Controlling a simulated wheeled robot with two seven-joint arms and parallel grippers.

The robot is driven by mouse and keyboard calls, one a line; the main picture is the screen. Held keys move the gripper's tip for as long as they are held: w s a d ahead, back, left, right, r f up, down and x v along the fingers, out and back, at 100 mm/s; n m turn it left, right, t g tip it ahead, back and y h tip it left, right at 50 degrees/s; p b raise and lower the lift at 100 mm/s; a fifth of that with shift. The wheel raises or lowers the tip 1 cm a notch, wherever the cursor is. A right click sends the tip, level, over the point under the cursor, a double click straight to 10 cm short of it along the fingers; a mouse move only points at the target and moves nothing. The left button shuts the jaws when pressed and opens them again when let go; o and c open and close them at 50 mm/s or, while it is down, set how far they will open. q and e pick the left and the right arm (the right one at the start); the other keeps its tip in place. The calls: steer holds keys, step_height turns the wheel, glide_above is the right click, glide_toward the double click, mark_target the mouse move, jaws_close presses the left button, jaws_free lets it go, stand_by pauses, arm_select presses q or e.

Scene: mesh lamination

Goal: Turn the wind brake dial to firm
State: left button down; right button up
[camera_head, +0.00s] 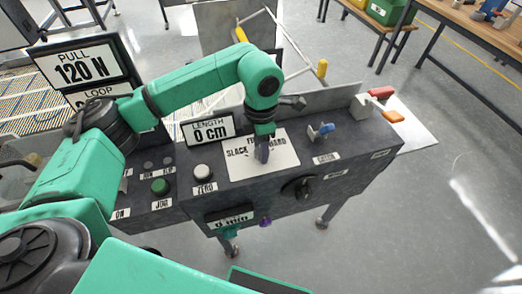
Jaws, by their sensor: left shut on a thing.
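My left gripper (262,153) reaches down onto a white plate (245,168) on top of the dark machine console. The plate is printed with SLACK on the left, a partly covered word in the middle and HARD on the right. The gripper is shut on the brake dial at the plate's middle. The fingers and wrist hide most of the dial, so I cannot tell where its pointer stands. My right gripper is not in view.
The console (345,165) also bears a LENGTH display (208,129) reading 0 cm, a white ZERO button (202,172), a green JOG button (160,187), a blue-handled latch (322,130) and a black front knob (299,189). A PULL sign (84,66) reads 120 N. Floor at right is clear.

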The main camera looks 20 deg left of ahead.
arm_select(q)
steer(key=shift+w+r, duration=0.1)
steer(key=shift+r, duration=0.05)
stand_by(0.3)
steer(key=shift+c, duration=1.6)
jaws_free()
step_height(320, 180, up, 7)
steer(key=shift+r+b, duration=0.15)
steer(key=shift+b, duration=0.7)
step_height(320, 180, up, 7)
